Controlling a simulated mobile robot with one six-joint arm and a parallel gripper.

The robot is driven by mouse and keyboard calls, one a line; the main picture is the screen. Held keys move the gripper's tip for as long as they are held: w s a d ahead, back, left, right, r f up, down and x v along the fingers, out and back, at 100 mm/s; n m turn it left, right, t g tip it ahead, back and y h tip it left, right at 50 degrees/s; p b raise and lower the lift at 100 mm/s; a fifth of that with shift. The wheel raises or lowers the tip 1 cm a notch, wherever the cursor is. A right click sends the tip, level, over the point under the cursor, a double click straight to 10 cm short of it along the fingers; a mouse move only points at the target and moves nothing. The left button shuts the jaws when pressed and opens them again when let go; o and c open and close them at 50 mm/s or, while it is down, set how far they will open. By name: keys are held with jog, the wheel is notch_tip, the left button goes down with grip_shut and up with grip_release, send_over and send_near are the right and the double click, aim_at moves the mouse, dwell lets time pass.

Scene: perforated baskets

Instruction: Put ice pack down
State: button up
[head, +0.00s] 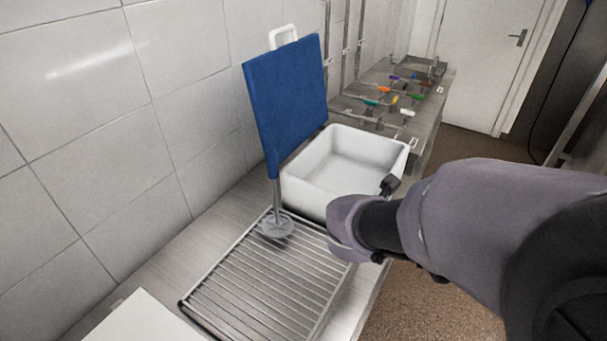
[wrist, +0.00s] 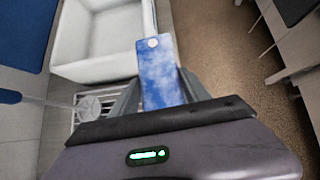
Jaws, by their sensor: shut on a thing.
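The ice pack (wrist: 162,82) is a flat blue and white slab with a pale round spot near its far end. It shows in the wrist view between the two fingers of my gripper (wrist: 161,88), which is shut on it. The ice pack is held near the right edge of a white basin (wrist: 90,68). Whether it touches the basin or the counter, I cannot tell. In the head view my gripper (head: 350,222) is in front of the basin's near right corner, and the ice pack is not visible there.
The white basin (head: 300,194) stands behind a wire rack (head: 255,283). Coloured items (head: 384,90) lie on a farther counter. The floor (head: 430,310) is open on the right.

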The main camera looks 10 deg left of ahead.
jog(key=s+a+r+p, duration=0.2)
jog(key=s+a+p, duration=0.2)
jog(key=a, duration=0.7)
jog(key=p, duration=0.2)
send_over(287, 291)
jog(key=s+a, duration=0.1)
jog(key=s, duration=0.2)
jog(key=shift+m+h, duration=0.3)
jog(key=shift+m, duration=0.1)
notch_tip(287, 291, down, 17)
jog(key=b, duration=1.1)
jog(key=shift+s+a+f+b, duration=0.1)
jog(key=shift+s+a+b, duration=0.05)
jog(key=shift+b, duration=0.2)
jog(key=o, duration=1.6)
jog(key=shift+c, duration=0.2)
jog(key=shift+r, duration=0.2)
